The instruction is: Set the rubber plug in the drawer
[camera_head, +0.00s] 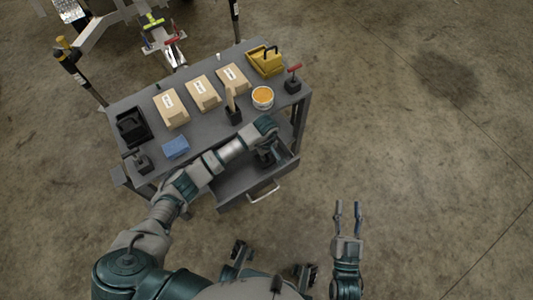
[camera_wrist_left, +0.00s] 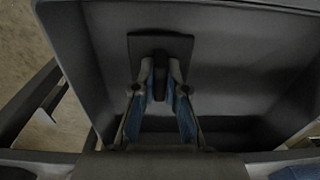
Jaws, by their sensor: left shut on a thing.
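The grey drawer (camera_head: 228,201) of the cart is pulled open, with its handle facing me. My left gripper (camera_head: 268,157) reaches down into the drawer. In the left wrist view the gripper (camera_wrist_left: 161,78) is shut on the upright part of a black piece, which I take to be the rubber plug (camera_wrist_left: 143,47). Its flat square base lies over the drawer interior (camera_wrist_left: 235,75). I cannot tell whether the base touches the drawer floor. In the head view the plug is mostly hidden by my gripper. My right gripper (camera_head: 347,206) is open and empty, right of the drawer over the floor.
The cart top (camera_head: 205,128) holds tan boxes (camera_head: 203,92), a blue block (camera_head: 175,147), a black bin (camera_head: 131,126), a tub with orange contents (camera_head: 263,97), a yellow bin (camera_head: 266,62) and a red-handled item (camera_head: 293,80). The floor at the right is clear.

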